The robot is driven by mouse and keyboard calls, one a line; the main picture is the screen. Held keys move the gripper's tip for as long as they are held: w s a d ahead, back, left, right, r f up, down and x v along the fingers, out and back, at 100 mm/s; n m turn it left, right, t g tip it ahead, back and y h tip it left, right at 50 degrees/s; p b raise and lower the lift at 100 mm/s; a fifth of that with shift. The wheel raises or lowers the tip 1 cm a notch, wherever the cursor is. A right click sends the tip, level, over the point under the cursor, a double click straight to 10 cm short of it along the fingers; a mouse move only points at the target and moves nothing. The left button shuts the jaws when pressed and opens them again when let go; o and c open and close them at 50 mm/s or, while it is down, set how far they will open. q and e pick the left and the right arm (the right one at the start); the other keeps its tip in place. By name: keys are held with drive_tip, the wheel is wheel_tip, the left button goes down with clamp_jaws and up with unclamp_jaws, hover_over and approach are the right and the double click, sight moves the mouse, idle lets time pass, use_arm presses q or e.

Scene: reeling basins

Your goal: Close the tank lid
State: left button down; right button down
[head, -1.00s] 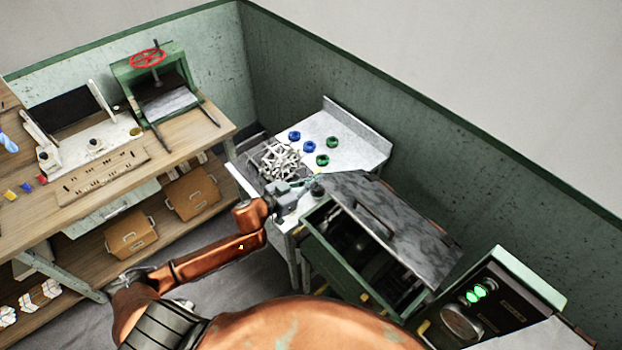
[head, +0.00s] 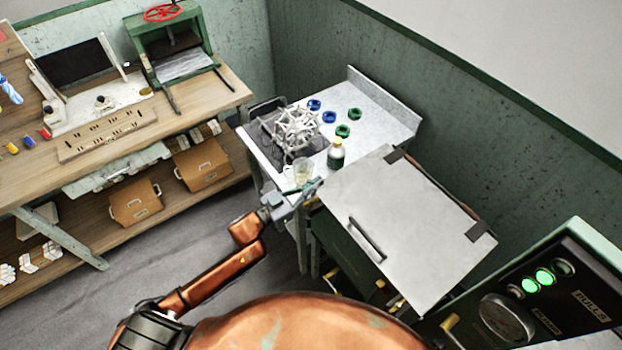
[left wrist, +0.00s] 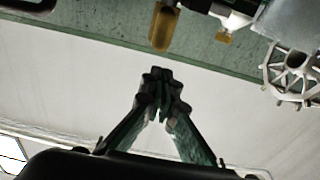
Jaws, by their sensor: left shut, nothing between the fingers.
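The tank lid (head: 420,215) is a light grey plate with a dark bar handle (head: 367,240) near its front edge and dark hinges at the back. It lies over the green tank (head: 345,250), hiding the inside; I see no clear gap under it. My left gripper (head: 312,187) is beside the lid's left corner, near the tank's left end; I cannot tell whether it touches. In the left wrist view its fingers (left wrist: 161,82) are together and empty. My right gripper is not in view.
A control box (head: 550,290) with green lights is at right.

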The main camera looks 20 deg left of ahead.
use_arm(q)
drive_tip(key=shift+s+a+f+b, duration=0.15)
drive_tip(key=shift+f+b, duration=0.15)
drive_tip(key=shift+f, duration=0.5)
drive_tip(key=shift+s+a+f+b, duration=0.1)
drive_tip(key=shift+f+b, duration=0.2)
drive_tip(key=shift+f, duration=0.45)
